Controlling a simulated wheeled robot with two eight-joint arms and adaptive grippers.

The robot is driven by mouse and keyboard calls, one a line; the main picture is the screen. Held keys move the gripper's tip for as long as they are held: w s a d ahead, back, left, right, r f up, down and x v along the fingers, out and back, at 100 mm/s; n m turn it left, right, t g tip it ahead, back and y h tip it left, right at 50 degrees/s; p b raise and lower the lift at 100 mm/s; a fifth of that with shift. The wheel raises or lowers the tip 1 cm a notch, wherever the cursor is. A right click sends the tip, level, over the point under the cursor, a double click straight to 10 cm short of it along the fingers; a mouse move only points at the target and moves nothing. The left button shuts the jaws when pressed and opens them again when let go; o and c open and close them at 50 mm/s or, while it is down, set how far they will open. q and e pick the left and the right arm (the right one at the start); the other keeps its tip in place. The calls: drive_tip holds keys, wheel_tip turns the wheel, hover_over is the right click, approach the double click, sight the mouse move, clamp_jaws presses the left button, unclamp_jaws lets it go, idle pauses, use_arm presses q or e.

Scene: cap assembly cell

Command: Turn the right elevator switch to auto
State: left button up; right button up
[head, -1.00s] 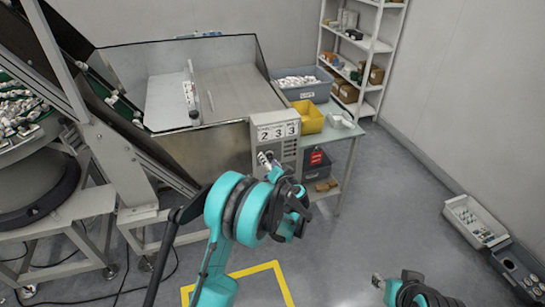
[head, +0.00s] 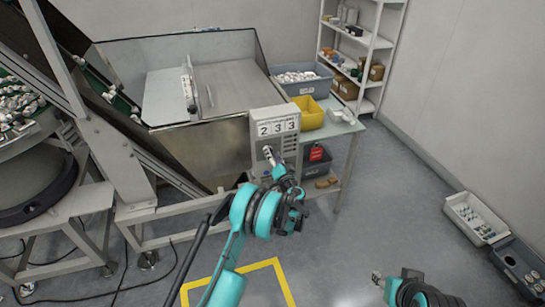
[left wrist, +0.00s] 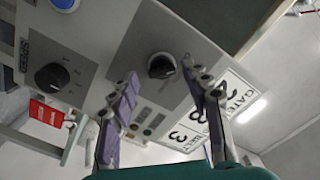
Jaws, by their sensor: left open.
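The grey control box (head: 275,126) with the digits 2 3 3 stands at the feeder's right corner in the head view. In the left wrist view, a black rotary switch (left wrist: 161,65) sits on its grey panel plate. My left gripper (left wrist: 159,72) is open, its two purple-padded fingers on either side of this switch. Contact with it cannot be told. In the head view, the left gripper (head: 270,156) is in front of the box and hides the switch. The switch's setting is not readable. My right gripper (head: 378,277) is at the lower right, away from the box, its jaws unclear.
A second black knob (left wrist: 52,76) and a blue button (left wrist: 65,3) are on panels in the left wrist view. A red tag (left wrist: 46,113) hangs nearby. A side table holds a yellow bin (head: 309,114) and a grey bin (head: 303,78).

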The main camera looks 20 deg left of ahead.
use_arm(q)
drive_tip(key=shift+w+a, duration=0.15)
drive_tip(key=shift+w, duration=0.05)
drive_tip(key=shift+r, duration=0.1)
clamp_jaws()
drive_tip(key=shift+m, duration=0.3)
drive_tip(key=shift+f+m, duration=0.2)
drive_tip(key=shift+m, duration=3.9)
